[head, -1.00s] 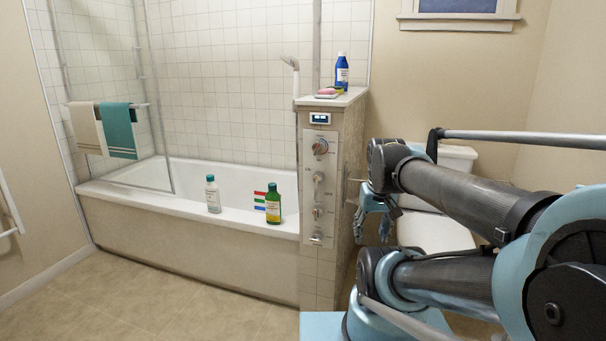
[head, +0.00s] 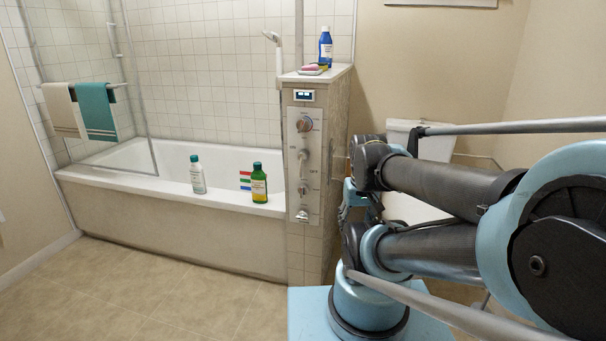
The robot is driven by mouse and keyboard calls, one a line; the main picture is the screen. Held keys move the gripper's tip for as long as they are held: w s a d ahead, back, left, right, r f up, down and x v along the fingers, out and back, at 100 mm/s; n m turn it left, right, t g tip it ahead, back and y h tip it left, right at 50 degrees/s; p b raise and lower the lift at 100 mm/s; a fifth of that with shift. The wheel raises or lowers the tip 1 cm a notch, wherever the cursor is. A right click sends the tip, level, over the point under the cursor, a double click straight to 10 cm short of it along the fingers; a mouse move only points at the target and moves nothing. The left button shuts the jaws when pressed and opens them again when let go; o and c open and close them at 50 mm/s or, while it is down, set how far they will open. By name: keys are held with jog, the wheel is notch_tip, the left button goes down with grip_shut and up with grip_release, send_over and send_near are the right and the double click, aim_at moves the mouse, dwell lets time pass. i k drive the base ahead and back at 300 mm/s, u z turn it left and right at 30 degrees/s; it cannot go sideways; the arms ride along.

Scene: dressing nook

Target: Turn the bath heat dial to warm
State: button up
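A tiled pillar (head: 315,240) stands at the right end of the bathtub. On its front is a pale control panel (head: 295,170) with several knobs in a column. The top one is a round dial (head: 304,124) with a small coloured mark; its lettering is too small to read, so I cannot tell which knob is the bath heat dial. A small lit display (head: 304,96) sits above the panel. My gripper (head: 352,208) hangs to the right of the pillar, apart from the panel and partly hidden by my arm. Its fingers are too hidden to show whether they are open.
The bathtub (head: 150,225) carries a white bottle (head: 197,175) and a green bottle (head: 259,183) on its rim. A blue bottle (head: 326,48) and pink soap (head: 311,67) stand on the pillar. A toilet (head: 410,205) is behind my arm. The floor (head: 150,295) in front of the tub is clear.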

aim_at(303, 124)
jog(key=u, duration=2)
jog(key=k, duration=0.5)
jog(key=z, duration=0.35)
